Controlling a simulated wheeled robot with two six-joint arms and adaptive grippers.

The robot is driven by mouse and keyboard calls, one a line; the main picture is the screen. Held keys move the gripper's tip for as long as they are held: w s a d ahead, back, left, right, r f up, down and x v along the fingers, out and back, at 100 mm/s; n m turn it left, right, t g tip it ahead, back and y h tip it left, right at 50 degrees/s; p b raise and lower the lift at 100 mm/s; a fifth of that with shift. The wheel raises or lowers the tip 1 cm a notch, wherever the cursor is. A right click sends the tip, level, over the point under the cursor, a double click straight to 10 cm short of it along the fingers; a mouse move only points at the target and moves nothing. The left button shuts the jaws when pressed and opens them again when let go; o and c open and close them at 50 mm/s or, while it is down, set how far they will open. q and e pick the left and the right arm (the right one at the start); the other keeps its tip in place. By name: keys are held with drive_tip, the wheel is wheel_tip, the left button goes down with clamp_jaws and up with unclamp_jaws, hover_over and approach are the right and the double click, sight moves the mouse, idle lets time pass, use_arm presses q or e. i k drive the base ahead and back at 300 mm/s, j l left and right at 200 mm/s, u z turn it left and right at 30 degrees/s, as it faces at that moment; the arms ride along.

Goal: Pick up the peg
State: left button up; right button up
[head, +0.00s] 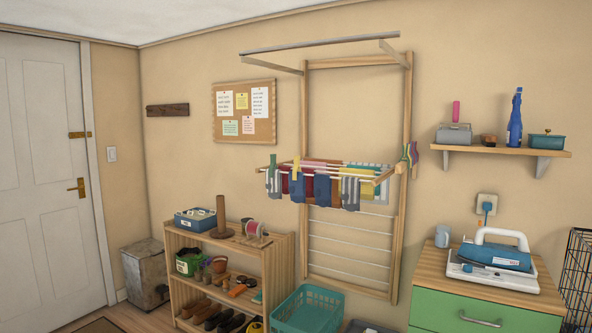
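No single item is clearly the peg. Neither of my grippers is in view.
A wooden shelf unit (285,255) with shoes and a box stands left of the rack. A teal basket (310,306) is below the rack. A green-fronted cabinet (470,311) bearing an iron (497,257) stands right, under a wall shelf (500,149). A white door (45,150) is left.

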sight(297, 168)
drive_tip(key=i+j+z, duration=0.1)
drive_tip(key=i+z, duration=0.15)
drive_tip(key=z, duration=0.15)
drive_tip(key=i+j+z, duration=0.2)
drive_tip(key=z, duration=0.25)
drive_tip(key=i+j+z, duration=0.2)
drive_tip(key=z, duration=0.2)
drive_tip(key=j, duration=0.05)
